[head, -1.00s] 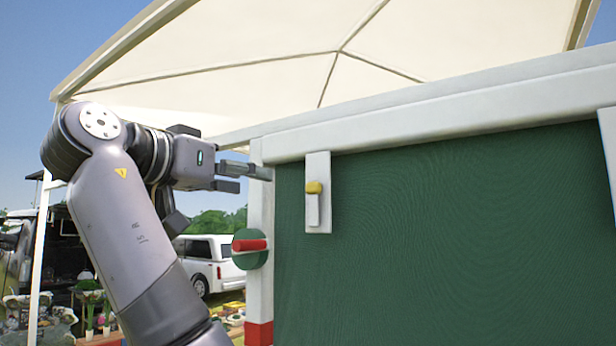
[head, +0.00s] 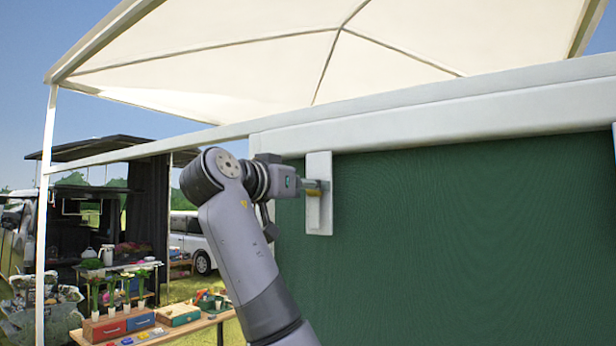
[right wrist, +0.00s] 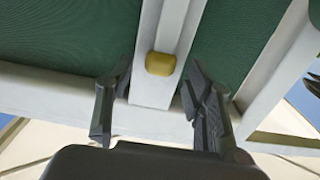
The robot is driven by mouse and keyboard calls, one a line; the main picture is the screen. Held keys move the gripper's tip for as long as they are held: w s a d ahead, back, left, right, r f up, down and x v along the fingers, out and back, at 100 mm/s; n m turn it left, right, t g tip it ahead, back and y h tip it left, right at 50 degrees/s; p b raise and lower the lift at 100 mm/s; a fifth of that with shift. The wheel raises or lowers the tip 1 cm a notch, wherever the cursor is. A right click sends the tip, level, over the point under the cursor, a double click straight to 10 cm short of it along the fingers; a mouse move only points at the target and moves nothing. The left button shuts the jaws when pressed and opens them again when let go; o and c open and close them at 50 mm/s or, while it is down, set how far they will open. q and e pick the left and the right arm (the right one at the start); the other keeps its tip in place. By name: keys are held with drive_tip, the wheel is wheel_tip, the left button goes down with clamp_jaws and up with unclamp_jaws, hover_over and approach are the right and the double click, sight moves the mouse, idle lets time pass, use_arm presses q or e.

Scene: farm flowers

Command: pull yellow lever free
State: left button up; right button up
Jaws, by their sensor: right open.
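The yellow lever knob (right wrist: 160,63) sits on a white plate (head: 319,165) fixed to a green panel (head: 460,220). In the head view it is mostly hidden behind my gripper. My right gripper (right wrist: 159,78) is open, with one finger on each side of the knob in the right wrist view. The fingers look apart from the knob; I cannot tell whether they touch the plate. In the head view the gripper (head: 312,187) reaches the plate from the left. My left gripper is not in view.
A white beam (head: 430,120) runs along the panel's top under a cream canopy (head: 230,60). At left are a wooden table (head: 160,335) with coloured boxes, a dark stall (head: 145,200) and a white vehicle (head: 190,240). The panel right of the plate is clear.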

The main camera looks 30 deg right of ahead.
drive_tip(key=shift+w+d, duration=0.15)
drive_tip(key=shift+d, duration=0.3)
drive_tip(key=shift+c, duration=0.8)
clamp_jaws()
